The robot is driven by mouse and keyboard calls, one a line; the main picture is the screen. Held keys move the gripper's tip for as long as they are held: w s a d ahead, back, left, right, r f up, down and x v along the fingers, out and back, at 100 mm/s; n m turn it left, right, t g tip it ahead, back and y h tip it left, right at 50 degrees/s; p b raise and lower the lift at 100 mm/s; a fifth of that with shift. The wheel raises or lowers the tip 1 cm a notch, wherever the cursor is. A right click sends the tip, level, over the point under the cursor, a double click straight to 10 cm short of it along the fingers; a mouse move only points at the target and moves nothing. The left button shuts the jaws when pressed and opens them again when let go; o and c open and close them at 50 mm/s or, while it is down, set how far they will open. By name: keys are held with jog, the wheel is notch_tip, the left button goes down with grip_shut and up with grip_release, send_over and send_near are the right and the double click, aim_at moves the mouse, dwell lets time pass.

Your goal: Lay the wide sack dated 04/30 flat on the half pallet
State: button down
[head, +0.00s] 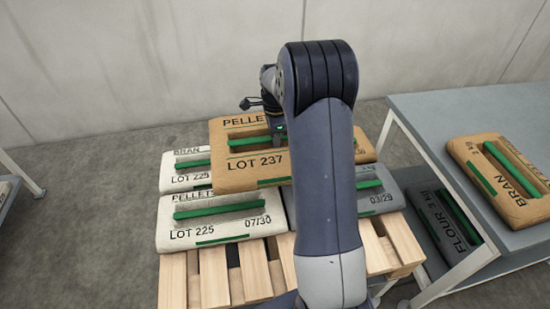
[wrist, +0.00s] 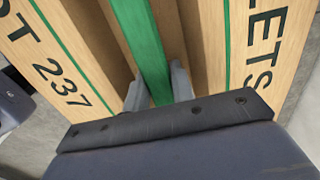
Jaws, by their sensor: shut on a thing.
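A wide brown sack marked PELLETS and LOT 237 (head: 240,180) is over the back middle of the half pallet (head: 215,283). My arm covers part of its label, and no date on it is readable. My gripper (head: 279,135) is at the sack's middle, partly behind my arm. The wrist view shows my gripper (wrist: 157,92) shut on the green strap of this brown sack (wrist: 55,45). The sack looks about level. I cannot tell whether it touches the sacks below.
On the pallet lie a white BRAN sack (head: 180,180), a white PELLETS sack dated 07/30 (head: 205,230) and a grey sack dated 03/29 (head: 378,203). A grey table (head: 430,115) at right bears a brown BRAN sack (head: 500,190). A dark FLOUR sack (head: 440,215) is below it.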

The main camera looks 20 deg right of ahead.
notch_tip(320, 180, down, 8)
jog(key=b, duration=0.1)
jog(key=shift+w+f, duration=0.15)
jog(key=shift+f, duration=0.1)
dwell(0.4)
jog(key=shift+f+b, duration=0.5)
jog(key=shift+f, duration=0.1)
jog(key=c, duration=1.6)
grip_release()
jog(key=shift+s+f, duration=0.2)
jog(key=shift+f, duration=0.1)
jog(key=shift+c, duration=0.2)
jog(key=o, duration=0.4)
jog(key=shift+o, duration=0.2)
jog(key=shift+r, duration=0.15)
notch_tip(320, 180, up, 13)
jog(key=p, duration=0.2)
jog(key=shift+p, duration=0.3)
